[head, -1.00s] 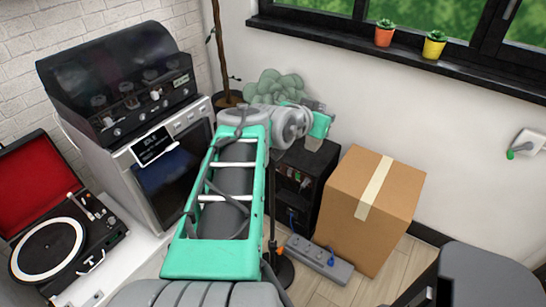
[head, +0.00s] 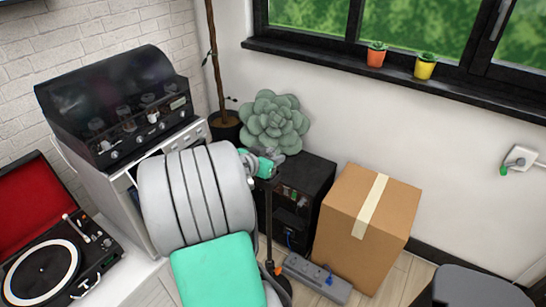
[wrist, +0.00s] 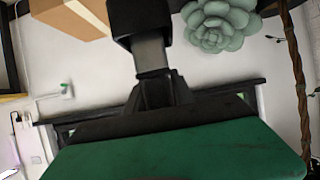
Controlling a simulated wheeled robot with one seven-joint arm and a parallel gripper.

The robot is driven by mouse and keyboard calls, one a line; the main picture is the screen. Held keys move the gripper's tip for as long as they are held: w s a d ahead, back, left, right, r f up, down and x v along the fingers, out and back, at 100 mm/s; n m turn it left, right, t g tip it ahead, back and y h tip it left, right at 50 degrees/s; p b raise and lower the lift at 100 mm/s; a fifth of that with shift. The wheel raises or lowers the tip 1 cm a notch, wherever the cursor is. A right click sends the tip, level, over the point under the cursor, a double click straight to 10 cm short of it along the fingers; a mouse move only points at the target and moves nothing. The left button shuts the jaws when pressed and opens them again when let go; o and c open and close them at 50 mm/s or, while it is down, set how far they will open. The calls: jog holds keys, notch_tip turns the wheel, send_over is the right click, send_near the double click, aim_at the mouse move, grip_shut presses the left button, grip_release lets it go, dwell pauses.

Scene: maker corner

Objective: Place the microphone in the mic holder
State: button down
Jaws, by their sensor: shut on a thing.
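My gripper (wrist: 141,24) shows in the wrist view as a dark finger end on a grey link, beyond its green body. It is shut, and the finger hides most of what it holds. I cannot make out the microphone's outline in either view. In the head view, my teal wrist is near the black cabinet's top left edge, and the fingertips are too small to tell. A thin dark stand (head: 268,222) rises in front of the cabinet, just below my wrist. The mic holder at its top cannot be made out.
A black cabinet (head: 312,188) stands beside a taped cardboard box (head: 350,235). A grey-green succulent (head: 274,122) is behind the cabinet. A grey power strip (head: 315,278) lies on the floor.

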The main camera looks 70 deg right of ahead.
jog(key=c, duration=1.1)
grip_release()
